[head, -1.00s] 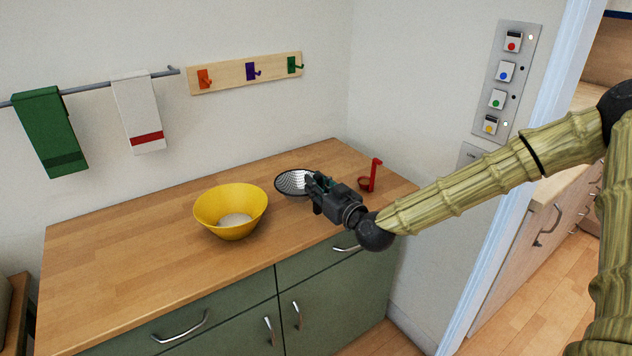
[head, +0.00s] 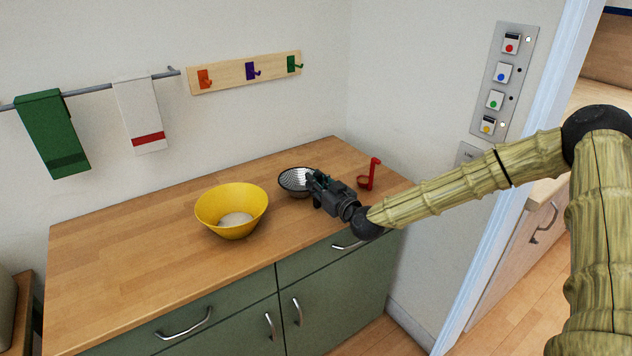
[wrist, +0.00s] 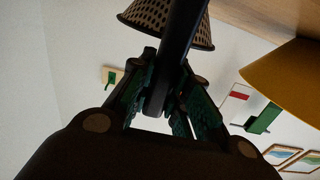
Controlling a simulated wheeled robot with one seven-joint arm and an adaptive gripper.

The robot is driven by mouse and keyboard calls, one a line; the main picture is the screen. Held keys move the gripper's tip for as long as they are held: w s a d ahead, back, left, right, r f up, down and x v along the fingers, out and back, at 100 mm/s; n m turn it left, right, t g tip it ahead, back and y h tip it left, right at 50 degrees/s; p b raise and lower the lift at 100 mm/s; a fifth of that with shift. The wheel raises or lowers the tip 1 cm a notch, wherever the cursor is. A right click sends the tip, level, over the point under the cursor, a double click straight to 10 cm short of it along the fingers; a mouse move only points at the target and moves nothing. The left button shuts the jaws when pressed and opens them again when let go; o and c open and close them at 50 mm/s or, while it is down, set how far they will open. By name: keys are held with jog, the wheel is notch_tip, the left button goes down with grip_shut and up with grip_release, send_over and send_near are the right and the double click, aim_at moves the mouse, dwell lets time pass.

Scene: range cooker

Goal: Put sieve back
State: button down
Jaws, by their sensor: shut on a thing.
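The sieve is a dark round strainer with a perforated bowl (head: 296,180) and a dark handle. In the wrist view its bowl (wrist: 165,22) is at the top and its handle (wrist: 178,60) runs down between my fingers. My gripper (head: 316,183) is shut on the handle, just right of the bowl in the head view; it also shows in the wrist view (wrist: 160,95). The sieve is over the counter's back right part; I cannot tell its exact height. The wall rack (head: 245,73) has an orange hook (head: 205,79), a purple hook (head: 252,71) and a green hook (head: 293,64), all empty.
A yellow bowl (head: 215,210) with pale contents stands left of the sieve on the wooden counter (head: 120,250). A red ladle (head: 373,172) is just right of my gripper. Green and white towels hang on a rail (head: 95,86). The left counter is clear.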

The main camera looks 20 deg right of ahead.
jog(key=shift+f, duration=0.3)
jog(key=c, duration=1.3)
grip_release()
jog(key=shift+c, duration=0.2)
jog(key=shift+r, duration=0.15)
jog(key=b+v, duration=0.2)
jog(key=v, duration=1)
jog(key=shift+a, duration=0.1)
